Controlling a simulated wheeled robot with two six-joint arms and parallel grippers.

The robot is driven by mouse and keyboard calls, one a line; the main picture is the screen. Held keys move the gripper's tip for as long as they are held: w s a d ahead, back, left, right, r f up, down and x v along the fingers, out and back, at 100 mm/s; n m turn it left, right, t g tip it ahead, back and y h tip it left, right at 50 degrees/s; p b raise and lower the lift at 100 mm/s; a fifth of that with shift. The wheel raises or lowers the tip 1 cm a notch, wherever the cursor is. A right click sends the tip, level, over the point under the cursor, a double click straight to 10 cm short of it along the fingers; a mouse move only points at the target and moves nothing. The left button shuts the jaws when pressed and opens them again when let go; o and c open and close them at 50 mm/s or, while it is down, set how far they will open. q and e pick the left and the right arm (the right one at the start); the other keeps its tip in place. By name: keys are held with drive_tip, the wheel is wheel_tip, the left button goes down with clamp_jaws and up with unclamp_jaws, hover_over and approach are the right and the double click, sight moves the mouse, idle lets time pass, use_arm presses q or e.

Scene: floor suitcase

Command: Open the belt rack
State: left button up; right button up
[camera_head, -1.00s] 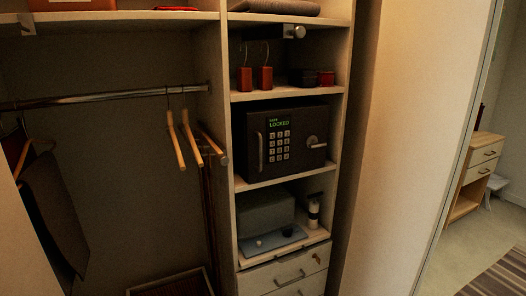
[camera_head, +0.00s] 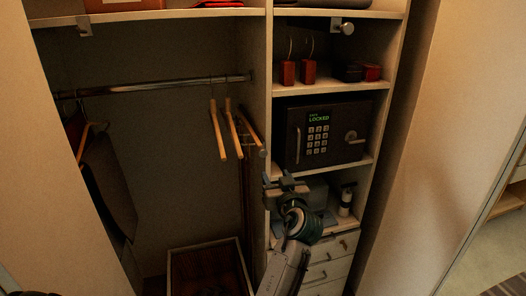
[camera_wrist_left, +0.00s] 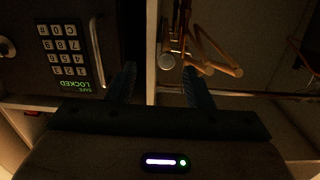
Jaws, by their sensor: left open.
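The belt rack shows as a round metal end knob (camera_head: 262,153) at the front edge of the divider, with dark belts (camera_head: 247,195) hanging behind it. In the left wrist view, where the scene is upside down, the knob (camera_wrist_left: 167,62) lies ahead between the finger lines. My left gripper (camera_head: 286,184) is open and empty, in front of the divider, below and slightly right of the knob in the head view. Its two fingers (camera_wrist_left: 160,78) are spread apart in the wrist view. Contact with the knob is not visible.
A locked safe (camera_head: 325,134) stands on the shelf right of the divider. Wooden hangers (camera_head: 218,130) hang from the metal rod (camera_head: 160,86) left of the knob. A bottle (camera_head: 346,200) stands on the lower shelf, above drawers (camera_head: 330,270). An open tray (camera_head: 207,243) lies low at left.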

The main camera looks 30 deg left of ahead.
sight(263, 154)
use_arm(q)
drive_tip(key=shift+n+y, duration=0.3)
drive_tip(key=shift+n, duration=0.1)
drive_tip(key=w+a+p, duration=0.1)
drive_tip(key=w+a, duration=0.1)
drive_tip(key=w+a+r+p, duration=0.1)
drive_tip(key=a+p, duration=0.1)
drive_tip(key=a, duration=0.1)
drive_tip(key=w+a+r+p, duration=0.1)
drive_tip(key=w+a+p, duration=0.1)
drive_tip(key=a, duration=0.1)
drive_tip(key=shift+w+r, duration=0.25)
drive_tip(key=shift+w, duration=0.05)
drive_tip(key=shift+w+a+f, duration=0.2)
drive_tip(key=shift+w+a, duration=0.15)
clamp_jaws()
